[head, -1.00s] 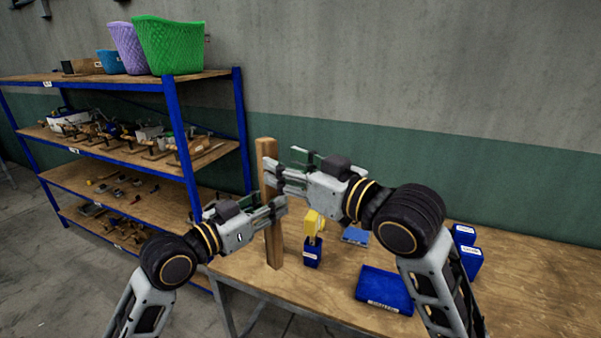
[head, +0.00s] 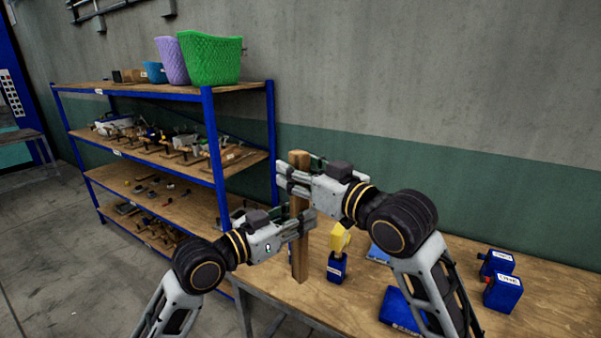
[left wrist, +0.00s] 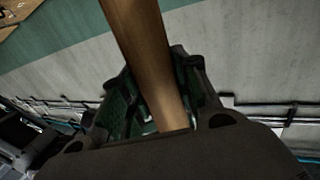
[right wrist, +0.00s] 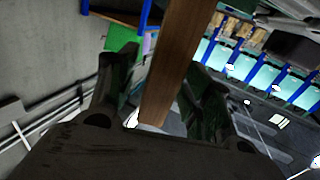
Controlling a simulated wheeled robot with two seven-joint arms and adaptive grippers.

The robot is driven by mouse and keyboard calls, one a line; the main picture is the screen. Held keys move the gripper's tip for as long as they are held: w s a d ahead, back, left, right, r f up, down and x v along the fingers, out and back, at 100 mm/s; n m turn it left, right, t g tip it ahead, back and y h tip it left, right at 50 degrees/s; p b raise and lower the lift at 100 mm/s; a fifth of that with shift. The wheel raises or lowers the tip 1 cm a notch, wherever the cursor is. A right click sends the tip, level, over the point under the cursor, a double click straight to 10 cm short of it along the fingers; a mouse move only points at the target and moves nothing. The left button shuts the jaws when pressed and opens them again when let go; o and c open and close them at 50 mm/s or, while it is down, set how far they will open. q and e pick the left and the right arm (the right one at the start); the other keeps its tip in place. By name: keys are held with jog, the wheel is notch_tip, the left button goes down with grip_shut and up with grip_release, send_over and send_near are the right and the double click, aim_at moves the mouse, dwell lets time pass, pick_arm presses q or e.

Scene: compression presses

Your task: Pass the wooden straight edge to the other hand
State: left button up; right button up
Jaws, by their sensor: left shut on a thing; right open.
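The wooden straight edge (head: 299,262) is a long brown bar held upright above the near left part of the workbench. My left gripper (head: 306,222) is shut on its middle; the bar also runs between the fingers in the left wrist view (left wrist: 145,50). My right gripper (head: 285,178) is higher up, at the bar's upper part, and is open. In the right wrist view the bar (right wrist: 172,65) passes between the spread fingers, with a gap visible on the right side. Part of the bar is hidden behind both grippers.
The wooden workbench (head: 460,300) carries a yellow and blue item (head: 338,255), a blue tray (head: 398,312) and blue boxes (head: 502,292) at the right. A blue-framed shelf (head: 215,150) with tools and baskets (head: 210,58) stands at the left.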

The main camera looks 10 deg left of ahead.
grip_shut()
pick_arm(q)
jog(key=o, duration=1.2)
jog(key=shift+f, duration=0.1)
